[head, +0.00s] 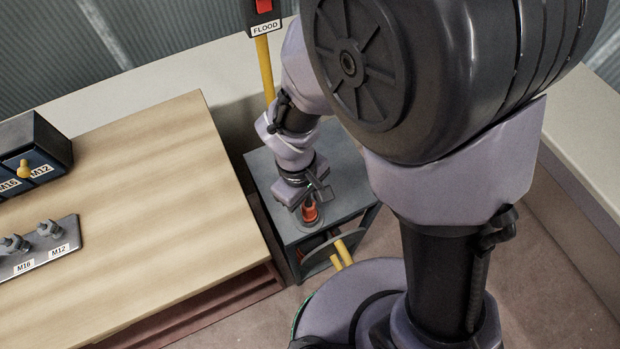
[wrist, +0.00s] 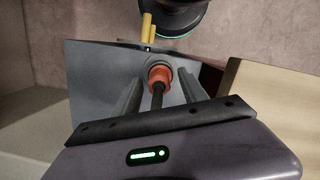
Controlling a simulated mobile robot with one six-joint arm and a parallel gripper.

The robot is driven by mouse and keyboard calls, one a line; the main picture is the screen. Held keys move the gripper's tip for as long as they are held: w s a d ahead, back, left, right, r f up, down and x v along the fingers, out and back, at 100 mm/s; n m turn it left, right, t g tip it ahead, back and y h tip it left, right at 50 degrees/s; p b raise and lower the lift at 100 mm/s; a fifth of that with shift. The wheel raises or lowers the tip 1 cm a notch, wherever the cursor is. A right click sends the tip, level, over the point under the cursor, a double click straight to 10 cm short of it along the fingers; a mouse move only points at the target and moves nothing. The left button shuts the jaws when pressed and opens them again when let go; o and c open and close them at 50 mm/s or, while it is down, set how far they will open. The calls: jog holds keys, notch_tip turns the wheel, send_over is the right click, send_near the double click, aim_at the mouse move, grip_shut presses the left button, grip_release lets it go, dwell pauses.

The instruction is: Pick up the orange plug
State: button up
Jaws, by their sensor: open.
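The orange plug (head: 310,211) stands on top of a small grey cabinet (head: 343,207), beside the wooden bench. In the wrist view the orange plug (wrist: 159,76) has a dark stem pointing toward the camera and sits at a grey round fitting. My gripper (head: 315,195) is right above the plug in the head view. In the wrist view the two fingers of my gripper (wrist: 160,92) are apart, one on each side of the plug. I cannot tell whether either finger touches it. My arm hides part of the cabinet top in the head view.
The wooden bench (head: 130,190) holds a dark box with labels (head: 35,158) and a grey rack with bolts labelled M16 and M12 (head: 40,250). A yellow pole with a FLOOD sign (head: 265,29) stands behind the cabinet. Yellow bars (head: 342,253) show at the cabinet's open front.

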jog(key=shift+f, duration=0.75)
jog(key=shift+r, duration=0.2)
jog(key=shift+c, duration=0.2)
grip_shut()
